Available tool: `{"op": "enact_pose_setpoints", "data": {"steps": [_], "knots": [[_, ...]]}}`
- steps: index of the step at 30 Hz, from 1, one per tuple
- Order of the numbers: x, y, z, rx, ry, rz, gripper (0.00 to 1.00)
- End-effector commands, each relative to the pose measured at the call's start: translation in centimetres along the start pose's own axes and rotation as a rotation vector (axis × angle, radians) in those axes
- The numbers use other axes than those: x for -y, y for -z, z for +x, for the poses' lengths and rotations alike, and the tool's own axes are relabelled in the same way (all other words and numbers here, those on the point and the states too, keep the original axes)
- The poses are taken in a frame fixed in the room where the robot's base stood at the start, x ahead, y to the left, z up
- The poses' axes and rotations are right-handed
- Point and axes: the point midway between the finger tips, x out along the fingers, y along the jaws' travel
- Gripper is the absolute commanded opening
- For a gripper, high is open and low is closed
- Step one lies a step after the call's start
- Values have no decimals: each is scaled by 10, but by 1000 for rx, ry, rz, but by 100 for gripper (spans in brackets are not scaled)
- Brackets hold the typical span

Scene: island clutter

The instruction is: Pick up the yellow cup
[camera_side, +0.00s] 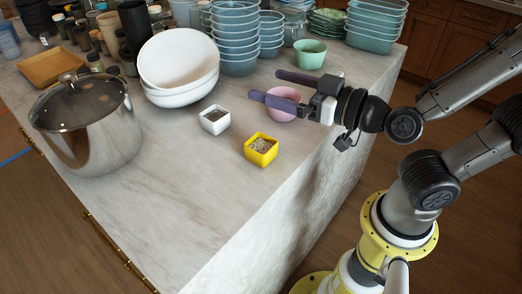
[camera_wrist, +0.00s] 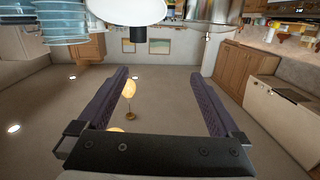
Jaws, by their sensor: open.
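The yellow cup (camera_side: 261,150) is small and square, with something pale and granular inside. It stands upright on the marble island near its right edge in the side view. My gripper (camera_side: 266,86) is open, its two purple fingers pointing left above the counter, farther back than the cup and apart from it. No object is held between the fingers. In the wrist view, my gripper (camera_wrist: 160,72) shows its fingers spread wide against the room beyond. I cannot make out the yellow cup in that view.
A pink bowl (camera_side: 282,104) is partly hidden behind my lower finger. A white square cup (camera_side: 215,120) stands left of the yellow cup. The front counter is clear.

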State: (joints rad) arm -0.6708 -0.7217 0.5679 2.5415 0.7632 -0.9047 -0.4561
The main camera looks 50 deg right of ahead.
Motion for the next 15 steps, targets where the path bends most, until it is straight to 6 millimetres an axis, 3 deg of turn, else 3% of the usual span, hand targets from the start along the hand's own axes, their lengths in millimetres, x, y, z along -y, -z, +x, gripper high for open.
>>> {"op": "enact_pose_setpoints", "data": {"steps": [4, 15], "knots": [[-12, -6, -5, -59, -64, -47, 100], [-15, -92, 0, -54, -61, -44, 100]]}}
